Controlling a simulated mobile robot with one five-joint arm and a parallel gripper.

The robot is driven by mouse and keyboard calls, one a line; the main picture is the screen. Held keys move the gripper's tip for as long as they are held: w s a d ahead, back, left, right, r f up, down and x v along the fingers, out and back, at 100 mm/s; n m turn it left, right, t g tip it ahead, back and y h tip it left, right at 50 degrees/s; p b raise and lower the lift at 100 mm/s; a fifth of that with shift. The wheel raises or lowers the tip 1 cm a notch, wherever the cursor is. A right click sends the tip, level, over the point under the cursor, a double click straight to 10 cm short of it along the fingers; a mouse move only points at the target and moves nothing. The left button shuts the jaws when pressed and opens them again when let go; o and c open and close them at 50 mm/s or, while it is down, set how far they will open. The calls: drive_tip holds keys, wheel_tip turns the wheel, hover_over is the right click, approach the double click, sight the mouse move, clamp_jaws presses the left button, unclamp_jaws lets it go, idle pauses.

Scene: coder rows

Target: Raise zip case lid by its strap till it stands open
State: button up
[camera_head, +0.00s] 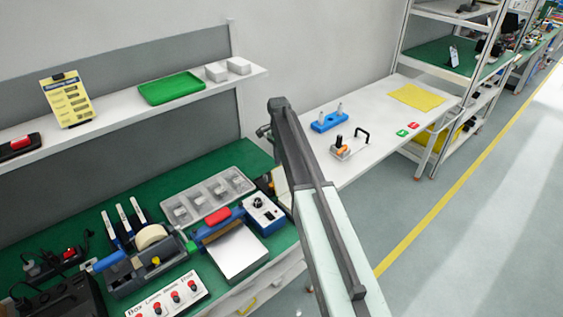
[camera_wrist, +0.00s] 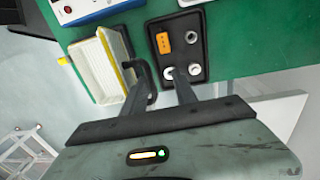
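The zip case (camera_wrist: 197,18) lies on the green bench top in the wrist view, a black base with an orange block and white round pieces inside. A cream-lined panel with a yellow edge, which looks like its lid (camera_wrist: 97,68), stands tilted out to the left of the base. In the head view a pale panel (camera_head: 281,182) shows beside my arm, probably the same lid; my arm hides much of the case. My gripper (camera_wrist: 160,72) has its dark fingers apart, between lid and base. A dark bent piece by the left finger may be the strap; I cannot tell whether they touch.
The green bench holds a clear compartment tray (camera_head: 207,193), a blue-and-white control box (camera_head: 263,212) and a tape dispenser (camera_head: 146,270). A shelf (camera_head: 120,112) runs above. A white table (camera_head: 372,100) stands to the right, with open floor in front.

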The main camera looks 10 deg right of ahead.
wheel_tip(320, 180, up, 7)
drive_tip(key=p, duration=0.7)
drive_tip(key=shift+w+r, duration=0.2)
drive_tip(key=shift+w, duration=0.05)
drive_tip(key=shift+a, duration=0.1)
drive_tip(key=s+a+n, duration=0.1)
drive_tip(key=s+n, duration=0.5)
drive_tip(key=s, duration=0.8)
drive_tip(key=s+a+n, duration=0.2)
drive_tip(key=s+n, duration=0.4)
drive_tip(key=s, duration=0.9)
drive_tip(key=shift+s+a+n+t, duration=0.25)
drive_tip(key=shift+n+t, duration=0.15)
